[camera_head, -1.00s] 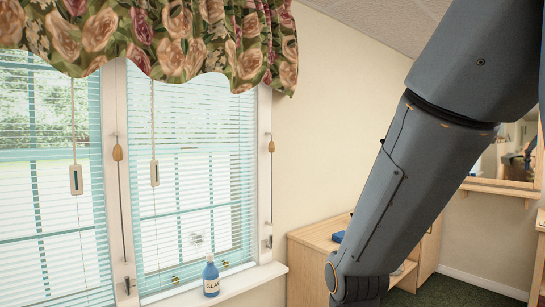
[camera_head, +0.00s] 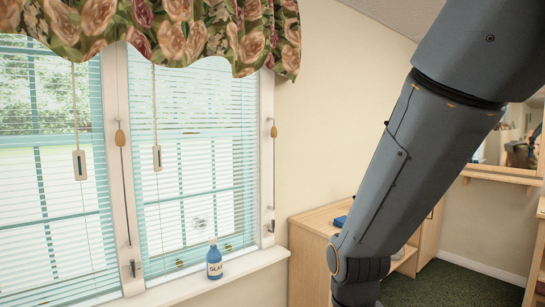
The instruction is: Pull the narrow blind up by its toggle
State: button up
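Two lowered blinds with pale slats cover the window. The right blind (camera_head: 195,190) shows its full width; the left blind (camera_head: 40,200) is cut off by the picture edge, so I cannot compare their widths surely. A wooden toggle (camera_head: 120,138) hangs on a cord at the post between the blinds. Another wooden toggle (camera_head: 274,131) hangs at the right window frame. Pale slotted tags hang before the left blind (camera_head: 79,165) and the right blind (camera_head: 157,158). My arm crosses the right side; my gripper is out of view below.
A blue bottle (camera_head: 214,262) stands on the white sill (camera_head: 190,288). Metal cleats sit low on the middle post (camera_head: 132,268) and right frame (camera_head: 270,226). A floral valance (camera_head: 180,35) covers the blinds' tops. A wooden cabinet (camera_head: 310,255) stands behind my arm.

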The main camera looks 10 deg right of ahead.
aim_at(274, 132)
jog(key=z, duration=0.85)
jog(key=i, duration=1.35)
jog(key=u, duration=0.15)
